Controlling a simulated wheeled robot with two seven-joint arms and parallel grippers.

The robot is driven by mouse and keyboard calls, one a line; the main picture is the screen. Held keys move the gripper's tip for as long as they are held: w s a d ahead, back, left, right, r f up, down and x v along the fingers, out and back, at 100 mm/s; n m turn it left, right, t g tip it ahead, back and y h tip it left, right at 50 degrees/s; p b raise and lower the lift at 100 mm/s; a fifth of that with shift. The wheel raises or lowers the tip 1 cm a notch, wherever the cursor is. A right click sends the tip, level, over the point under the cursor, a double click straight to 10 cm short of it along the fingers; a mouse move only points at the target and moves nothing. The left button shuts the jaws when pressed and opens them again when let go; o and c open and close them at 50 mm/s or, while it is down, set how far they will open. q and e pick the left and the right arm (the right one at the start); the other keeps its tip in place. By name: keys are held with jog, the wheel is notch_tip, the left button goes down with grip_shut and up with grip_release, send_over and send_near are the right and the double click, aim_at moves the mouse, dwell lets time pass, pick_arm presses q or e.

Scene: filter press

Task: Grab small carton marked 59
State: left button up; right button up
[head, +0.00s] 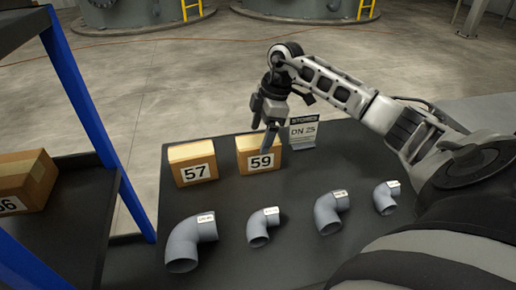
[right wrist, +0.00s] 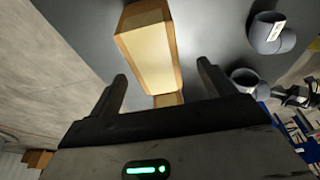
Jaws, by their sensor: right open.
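The small carton marked 59 (head: 249,161) stands upright on the dark table, its label facing me. In the right wrist view a carton (right wrist: 147,50), apparently the same one, lies beyond the fingertips with its pale top showing and no number readable. My right gripper (head: 264,133) is open, with its fingers pointing down at the carton's top and upper face, partly covering it in the head view. I cannot tell whether a finger touches it. My left gripper is out of view.
Carton 57 (head: 192,163) stands just left. Several grey pipe elbows (head: 190,243) lie along the table's (head: 220,205) near side. A blue-posted shelf (head: 85,95) with another carton (head: 25,180) is at the left.

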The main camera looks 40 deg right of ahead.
aim_at(259, 140)
jog(key=shift+d+x, duration=0.2)
jog(key=shift+x, duration=2.5)
jog(key=shift+w+f+p, duration=0.15)
jog(key=shift+f+p, duration=0.15)
jog(key=shift+p, duration=0.1)
jog(key=shift+c, duration=0.3)
jog(key=c, duration=1.3)
jog(key=shift+r, duration=0.1)
